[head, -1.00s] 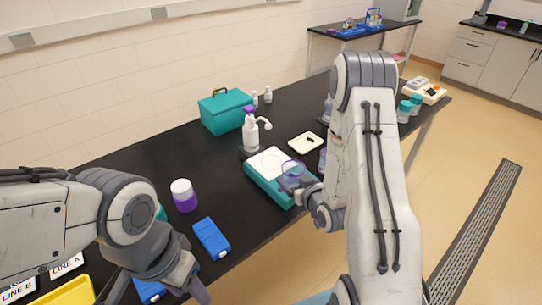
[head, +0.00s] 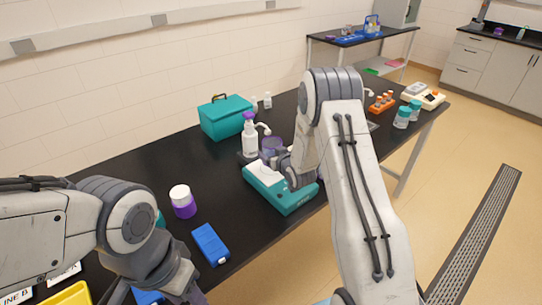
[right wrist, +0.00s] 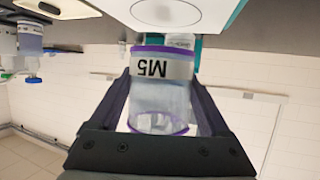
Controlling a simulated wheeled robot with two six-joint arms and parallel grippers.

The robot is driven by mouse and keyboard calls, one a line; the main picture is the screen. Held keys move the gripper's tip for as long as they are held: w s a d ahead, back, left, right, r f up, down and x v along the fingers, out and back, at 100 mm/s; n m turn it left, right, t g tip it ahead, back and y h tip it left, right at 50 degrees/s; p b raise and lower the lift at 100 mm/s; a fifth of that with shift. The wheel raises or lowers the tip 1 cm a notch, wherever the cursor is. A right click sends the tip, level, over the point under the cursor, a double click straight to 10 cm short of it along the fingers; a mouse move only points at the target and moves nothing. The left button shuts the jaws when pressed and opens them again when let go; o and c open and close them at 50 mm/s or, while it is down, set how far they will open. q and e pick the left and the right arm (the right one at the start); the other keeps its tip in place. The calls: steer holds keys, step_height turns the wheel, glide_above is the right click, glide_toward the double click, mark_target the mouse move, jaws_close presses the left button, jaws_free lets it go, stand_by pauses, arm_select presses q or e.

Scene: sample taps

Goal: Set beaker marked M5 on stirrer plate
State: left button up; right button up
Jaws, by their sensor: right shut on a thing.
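The beaker marked M5 (right wrist: 160,70) is clear with a purple rim and a white label, which reads upside down in the right wrist view. It also shows in the head view (head: 271,147). My right gripper (right wrist: 160,108) is shut on it, one finger on each side. The teal stirrer plate (head: 283,193) has a white top, partly hidden by my right gripper and arm. The beaker is at its back part in the head view; I cannot tell whether they touch. My left gripper (head: 190,292) is low at the front left, fingers mostly out of frame.
A teal case (head: 226,118) is farther back. An orange vial rack (head: 382,103) and teal-capped jars (head: 402,117) stand at right.

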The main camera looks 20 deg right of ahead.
steer(key=shift+w, duration=0.6)
steer(key=shift+f+p, duration=0.85)
steer(key=shift+f, duration=0.9)
steer(key=shift+f, duration=0.1)
steer(key=shift+f+b, duration=0.15)
steer(key=shift+b, duration=0.15)
steer(key=o, duration=1.3)
steer(key=shift+r, duration=0.2)
